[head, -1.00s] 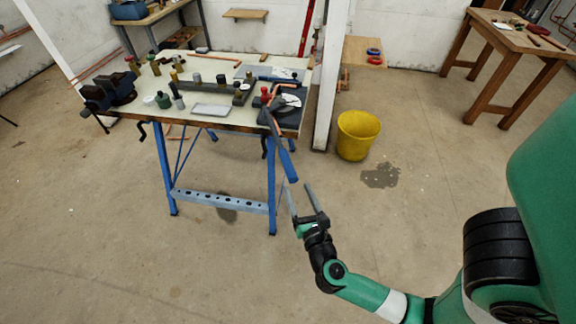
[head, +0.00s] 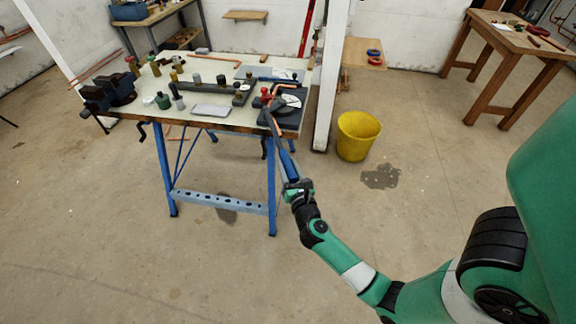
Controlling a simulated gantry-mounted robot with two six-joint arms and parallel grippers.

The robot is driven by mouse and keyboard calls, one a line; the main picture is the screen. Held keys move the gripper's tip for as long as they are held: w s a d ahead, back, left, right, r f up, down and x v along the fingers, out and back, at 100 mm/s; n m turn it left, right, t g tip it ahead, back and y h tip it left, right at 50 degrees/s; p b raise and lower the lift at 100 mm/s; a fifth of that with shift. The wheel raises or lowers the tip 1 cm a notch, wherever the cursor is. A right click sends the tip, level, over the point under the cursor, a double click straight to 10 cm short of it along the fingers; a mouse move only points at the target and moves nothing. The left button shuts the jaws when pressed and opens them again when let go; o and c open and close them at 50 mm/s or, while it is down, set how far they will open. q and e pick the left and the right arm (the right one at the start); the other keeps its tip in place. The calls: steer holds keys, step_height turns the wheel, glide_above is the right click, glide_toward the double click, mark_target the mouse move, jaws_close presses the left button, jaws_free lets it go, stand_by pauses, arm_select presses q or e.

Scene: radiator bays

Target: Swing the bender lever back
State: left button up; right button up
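The pipe bender (head: 274,110) sits at the right front corner of the workbench, with a bent copper pipe (head: 278,90) at it. Its lever, with a blue handle (head: 286,160), hangs out past the bench's front edge, slanting down toward me. My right gripper (head: 293,184) is at the lower end of this handle. Its fingers are hidden or too small to make out, so I cannot tell whether they are open or closed on the handle. My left gripper is out of view.
The workbench (head: 212,109) on blue legs carries fittings, pots and a dark vise (head: 108,92) at the left. A yellow bucket (head: 357,136) stands on the floor to the right, beside a white post (head: 326,90). The floor in front of the bench is clear.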

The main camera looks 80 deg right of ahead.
jaws_close()
stand_by(1.1)
